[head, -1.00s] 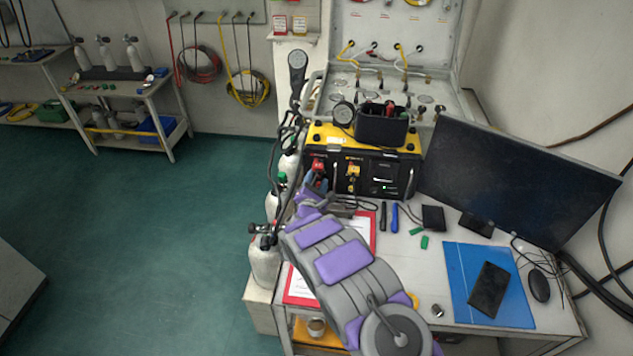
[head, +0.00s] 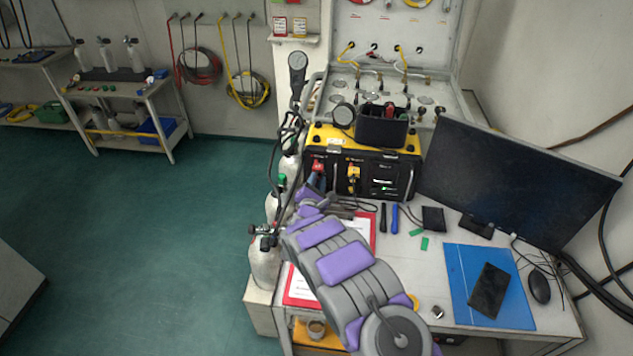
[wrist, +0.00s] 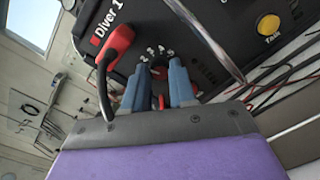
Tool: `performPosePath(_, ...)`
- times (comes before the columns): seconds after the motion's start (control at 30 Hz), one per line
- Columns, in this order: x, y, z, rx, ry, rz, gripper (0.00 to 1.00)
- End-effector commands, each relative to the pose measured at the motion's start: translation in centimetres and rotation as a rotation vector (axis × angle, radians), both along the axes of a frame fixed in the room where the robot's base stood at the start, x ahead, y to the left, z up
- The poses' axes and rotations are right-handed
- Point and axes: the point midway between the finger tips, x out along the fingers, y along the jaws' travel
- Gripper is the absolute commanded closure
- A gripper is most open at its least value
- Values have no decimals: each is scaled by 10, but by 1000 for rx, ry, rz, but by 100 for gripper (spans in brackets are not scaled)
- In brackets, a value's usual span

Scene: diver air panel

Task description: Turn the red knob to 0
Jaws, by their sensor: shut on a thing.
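The red knob (wrist: 161,101) is on the dark front panel of the yellow and black box, with a numbered dial above it in the wrist view. My gripper (wrist: 161,82) has its two blue fingers on either side of the knob and is shut on it. The fingers hide much of the knob, and I cannot read where it points. In the head view my gripper (head: 316,182) is at the left part of the front of the box (head: 385,145), and the knob is hidden there.
A red plug with a black cable (wrist: 116,42) sits close left of my fingers, beside the "Diver 1" label. A yellow Talk button (wrist: 268,25) is to the right. Gas cylinders (head: 265,262) stand left of the desk. A monitor (head: 515,180) stands at the right.

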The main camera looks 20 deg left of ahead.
Motion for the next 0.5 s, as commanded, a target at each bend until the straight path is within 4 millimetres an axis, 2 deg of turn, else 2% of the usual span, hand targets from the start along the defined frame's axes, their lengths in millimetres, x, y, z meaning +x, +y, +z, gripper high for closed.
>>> performPosePath(0.5, 2, -3, -4, -75, -16, -3, 100)
